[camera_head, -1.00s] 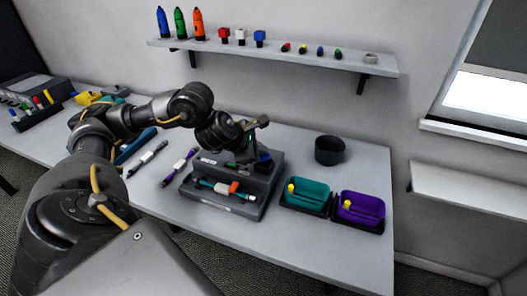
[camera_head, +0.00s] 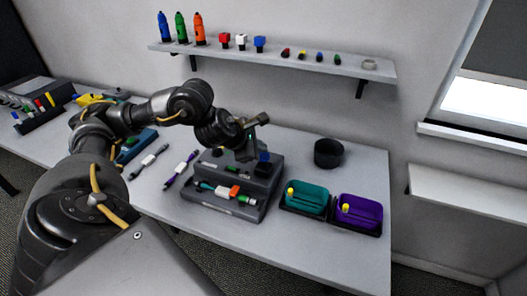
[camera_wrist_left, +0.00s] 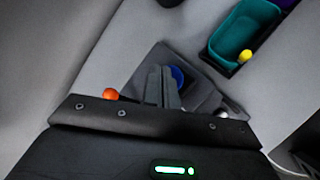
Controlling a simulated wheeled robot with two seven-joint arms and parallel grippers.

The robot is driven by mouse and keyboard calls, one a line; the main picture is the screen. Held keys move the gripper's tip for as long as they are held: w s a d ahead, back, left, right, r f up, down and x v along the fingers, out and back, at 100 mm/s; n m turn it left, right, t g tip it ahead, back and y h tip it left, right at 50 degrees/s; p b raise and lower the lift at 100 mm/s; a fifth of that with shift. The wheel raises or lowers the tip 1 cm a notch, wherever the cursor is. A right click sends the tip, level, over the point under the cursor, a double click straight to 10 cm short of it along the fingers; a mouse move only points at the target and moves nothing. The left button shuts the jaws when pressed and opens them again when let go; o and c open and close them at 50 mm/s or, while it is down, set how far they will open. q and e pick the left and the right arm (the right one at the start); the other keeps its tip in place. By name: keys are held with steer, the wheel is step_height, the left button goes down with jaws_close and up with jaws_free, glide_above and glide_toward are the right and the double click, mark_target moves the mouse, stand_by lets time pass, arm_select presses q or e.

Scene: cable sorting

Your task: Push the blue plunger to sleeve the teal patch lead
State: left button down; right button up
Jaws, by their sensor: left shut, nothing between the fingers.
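The dark stepped sleeving fixture (camera_head: 247,212) stands on the table. The teal patch lead (camera_head: 206,187) lies along its lower front step, with an orange piece (camera_head: 234,190) around it and a green piece near its right end. The blue plunger (camera_head: 264,156) is at the upper right of the fixture, partly hidden by my left gripper (camera_head: 250,152). In the left wrist view, the gripper's fingers (camera_wrist_left: 161,84) are shut and empty, just in front of the round blue plunger top (camera_wrist_left: 178,74). I cannot tell whether they touch it. My right gripper is out of view.
A teal bin (camera_head: 309,211) and a purple bin (camera_head: 367,223) stand right of the fixture. A black round cup (camera_head: 328,152) is behind them. A white-and-dark lead (camera_head: 149,161) and a purple lead (camera_head: 180,170) lie left. A shelf (camera_head: 290,62) hangs above.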

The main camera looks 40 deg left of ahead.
mark_target(261, 157)
arm_select(q)
steer(key=shift+r, duration=0.35)
steer(key=shift+r, duration=0.15)
step_height(261, 157, up, 6)
steer(key=p, duration=0.5)
stand_by(0.6)
